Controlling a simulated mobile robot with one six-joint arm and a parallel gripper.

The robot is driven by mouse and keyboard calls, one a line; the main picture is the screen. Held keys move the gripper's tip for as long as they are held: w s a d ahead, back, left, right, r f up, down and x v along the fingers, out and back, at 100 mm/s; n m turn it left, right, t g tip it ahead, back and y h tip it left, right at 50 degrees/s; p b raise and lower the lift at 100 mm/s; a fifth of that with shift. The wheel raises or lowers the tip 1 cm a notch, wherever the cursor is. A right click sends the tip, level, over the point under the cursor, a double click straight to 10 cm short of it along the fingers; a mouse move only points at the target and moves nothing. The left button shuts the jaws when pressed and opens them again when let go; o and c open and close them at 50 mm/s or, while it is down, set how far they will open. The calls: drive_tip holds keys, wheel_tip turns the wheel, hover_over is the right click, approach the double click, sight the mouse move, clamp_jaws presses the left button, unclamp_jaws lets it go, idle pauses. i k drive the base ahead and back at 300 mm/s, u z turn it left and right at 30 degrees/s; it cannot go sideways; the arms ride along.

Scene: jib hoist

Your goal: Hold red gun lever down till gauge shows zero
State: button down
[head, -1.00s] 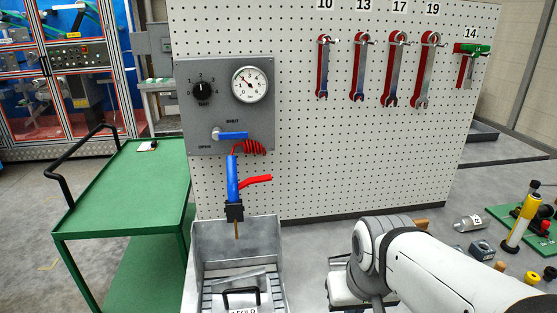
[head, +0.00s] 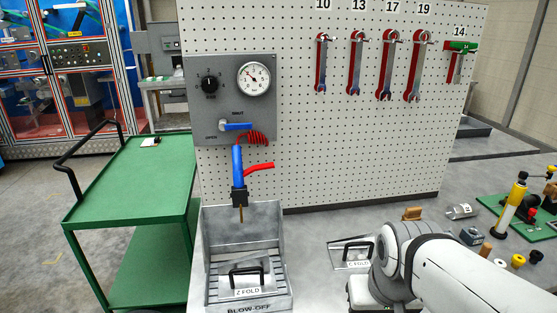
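My white arm crosses the lower right, well right of the gun. My gripper is not visible.
A blue valve handle (head: 237,126) lies horizontal under the SHUT label, with a coiled red hose (head: 257,138) beneath. A green cart (head: 130,175) stands left. Wrenches (head: 356,65) hang on the pegboard. A clear sheet-like holder (head: 350,253) and loose parts lie on the bench at right.

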sight(262, 166)
drive_tip(key=k, duration=1.4)
drive_tip(key=u, duration=0.35)
drive_tip(key=i, duration=1.7)
drive_tip(key=u, duration=0.05)
